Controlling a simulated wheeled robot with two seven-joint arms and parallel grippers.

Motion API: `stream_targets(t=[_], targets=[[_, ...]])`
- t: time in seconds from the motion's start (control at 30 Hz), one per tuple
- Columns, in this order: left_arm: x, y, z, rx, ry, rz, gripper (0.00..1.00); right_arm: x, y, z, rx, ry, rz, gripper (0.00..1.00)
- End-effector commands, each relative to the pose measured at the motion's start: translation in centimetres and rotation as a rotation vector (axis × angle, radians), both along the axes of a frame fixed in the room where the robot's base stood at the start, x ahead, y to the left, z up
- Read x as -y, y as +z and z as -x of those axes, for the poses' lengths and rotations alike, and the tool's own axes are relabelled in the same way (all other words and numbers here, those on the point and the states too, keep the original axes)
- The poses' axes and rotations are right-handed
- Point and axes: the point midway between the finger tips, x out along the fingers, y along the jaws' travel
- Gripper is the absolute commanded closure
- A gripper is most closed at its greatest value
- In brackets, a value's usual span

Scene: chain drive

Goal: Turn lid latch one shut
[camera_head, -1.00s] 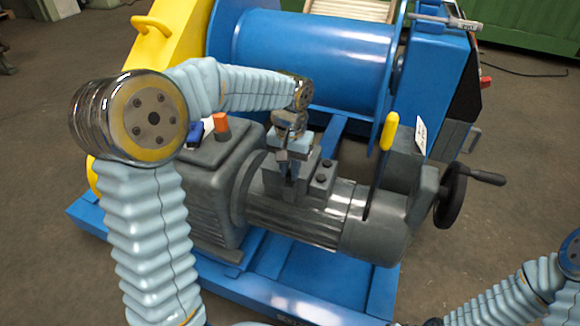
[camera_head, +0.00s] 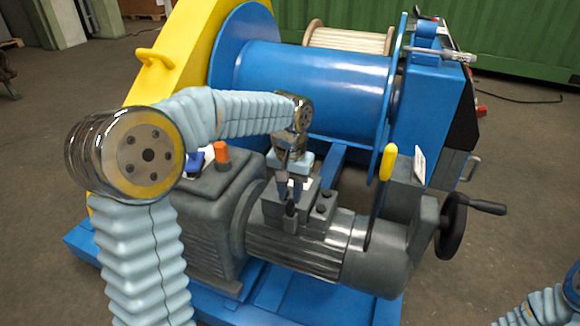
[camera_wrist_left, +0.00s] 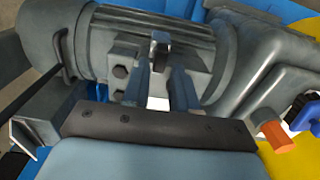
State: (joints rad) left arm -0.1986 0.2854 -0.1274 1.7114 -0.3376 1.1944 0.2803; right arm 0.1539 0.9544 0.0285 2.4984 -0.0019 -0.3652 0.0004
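A grey box with a lid sits on top of the grey motor (camera_head: 290,250). A small dark upright latch (camera_head: 290,208) stands on the lid's near side; it also shows in the left wrist view (camera_wrist_left: 160,42). I cannot tell whether it is lid latch one. My left gripper (camera_head: 290,194) points down right over this latch. In the left wrist view its two fingers (camera_wrist_left: 160,72) are apart, with the latch in line with the gap at their tips. Contact cannot be told. My right gripper is out of view; only part of that arm shows at lower right.
Two dark knobs (camera_head: 324,200) sit on the box's right part. A yellow-handled lever (camera_head: 388,163) and black handwheel (camera_head: 452,212) stand to the right. The blue drum (camera_head: 310,75) is behind; an orange cap (camera_head: 221,152) is on the gearbox at left.

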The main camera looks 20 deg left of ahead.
Motion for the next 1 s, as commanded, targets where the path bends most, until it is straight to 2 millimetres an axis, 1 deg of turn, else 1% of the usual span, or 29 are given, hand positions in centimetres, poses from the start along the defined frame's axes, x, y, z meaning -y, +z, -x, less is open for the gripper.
stream_targets(t=[0.03, 0.2, 0.3, 0.4, 0.5, 0.6, 1.0], targets=[[0.0, 1.5, -0.1, 0.005, 0.000, 0.001, 0.72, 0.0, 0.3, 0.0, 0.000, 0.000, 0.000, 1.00], [0.0, 5.8, -0.1, 0.006, 0.002, 0.002, 0.72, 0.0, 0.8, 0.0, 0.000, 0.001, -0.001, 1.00], [0.0, 8.0, -0.1, 0.005, 0.001, 0.002, 0.72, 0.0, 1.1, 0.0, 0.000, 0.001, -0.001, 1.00], [0.0, 9.6, -0.1, 0.004, 0.002, 0.001, 0.72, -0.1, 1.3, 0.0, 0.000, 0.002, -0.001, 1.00], [0.0, 10.6, -0.1, 0.003, 0.002, 0.001, 0.72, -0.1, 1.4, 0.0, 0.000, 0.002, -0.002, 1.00], [0.0, 11.0, 0.0, 0.002, 0.002, 0.001, 0.72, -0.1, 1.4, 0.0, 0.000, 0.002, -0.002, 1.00], [0.0, 11.1, 0.0, 0.001, 0.002, 0.000, 0.72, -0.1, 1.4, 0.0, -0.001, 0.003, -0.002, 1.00]])
